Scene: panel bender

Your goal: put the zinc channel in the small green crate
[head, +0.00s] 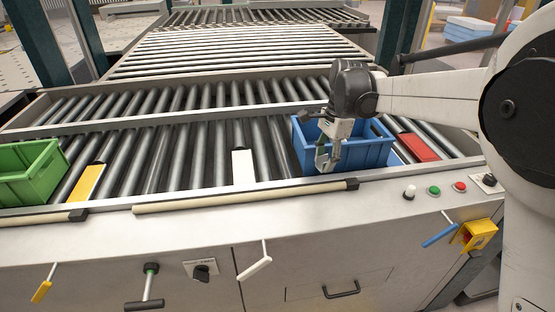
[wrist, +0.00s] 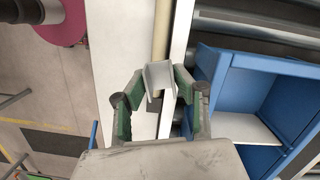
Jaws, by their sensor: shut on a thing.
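My gripper (head: 328,158) is at the front left part of the blue crate, over the machine's front edge. In the wrist view my gripper (wrist: 160,88) is shut on a short, pale grey U-shaped piece, the zinc channel (wrist: 158,76), held between the green-lined fingers. In the head view the channel is small and hard to tell from the fingers. The small green crate (head: 28,190) stands at the far left on the rollers, cut off by the picture edge. Its inside is only partly seen.
The blue crate (head: 372,150) stands on the rollers beside my gripper. A yellow piece (head: 87,183), a white piece (head: 242,167) and a red piece (head: 417,148) lie along the front rollers. Cream bars (head: 240,197) run along the front edge. Buttons (head: 434,190) sit at the right.

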